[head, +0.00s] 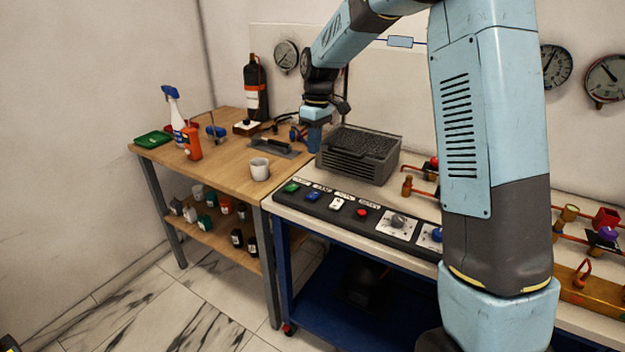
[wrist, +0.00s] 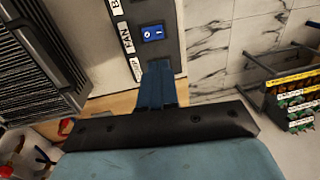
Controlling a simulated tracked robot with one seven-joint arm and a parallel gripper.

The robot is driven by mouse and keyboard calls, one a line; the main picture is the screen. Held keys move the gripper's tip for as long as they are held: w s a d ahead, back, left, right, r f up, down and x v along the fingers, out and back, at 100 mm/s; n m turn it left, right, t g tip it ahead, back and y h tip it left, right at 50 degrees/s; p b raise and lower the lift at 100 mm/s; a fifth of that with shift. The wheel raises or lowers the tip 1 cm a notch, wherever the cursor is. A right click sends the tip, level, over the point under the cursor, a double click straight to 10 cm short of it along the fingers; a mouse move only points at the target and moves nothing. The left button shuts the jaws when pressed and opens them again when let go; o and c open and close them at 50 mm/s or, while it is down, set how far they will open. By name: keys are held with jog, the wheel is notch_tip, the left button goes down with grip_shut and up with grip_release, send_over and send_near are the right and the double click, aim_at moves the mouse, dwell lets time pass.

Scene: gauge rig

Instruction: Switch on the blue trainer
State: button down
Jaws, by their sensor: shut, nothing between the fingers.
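The blue rocker switch (head: 313,196) sits on the black control strip (head: 325,208), second from the left. In the wrist view the blue switch (wrist: 153,33) shows white marks, just beyond my fingertips; whether it is on or off I cannot tell. My gripper (head: 314,150) is shut and empty, pointing down between the grey vented box and the wooden bench. In the wrist view its blue fingers (wrist: 157,68) are together, apart from the switch in the picture. Labels beside the switches are only partly readable.
A green switch (head: 291,188), a white switch (head: 337,203) and a red switch (head: 361,213) share the strip. The grey vented box (head: 358,155) stands behind it. My arm hides part of the right side.

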aim_at(311, 195)
jog(key=f, duration=0.4)
jog(key=s+f, duration=0.1)
jog(key=f, duration=0.4)
jog(key=a+f, duration=0.1)
jog(key=f, duration=0.3)
jog(key=shift+s+f, duration=0.2)
jog(key=shift+f, duration=0.2)
jog(key=shift+s+f, duration=0.1)
jog(key=shift+f, duration=0.05)
jog(key=shift+w+d, duration=0.1)
jog(key=shift+w, duration=0.1)
jog(key=shift+w+d+r, duration=0.2)
jog(key=shift+w+d, duration=0.15)
jog(key=shift+w, duration=0.15)
notch_tip(311, 195, up, 14)
jog(key=w+d, duration=0.1)
jog(key=shift+w, duration=0.15)
dwell(0.3)
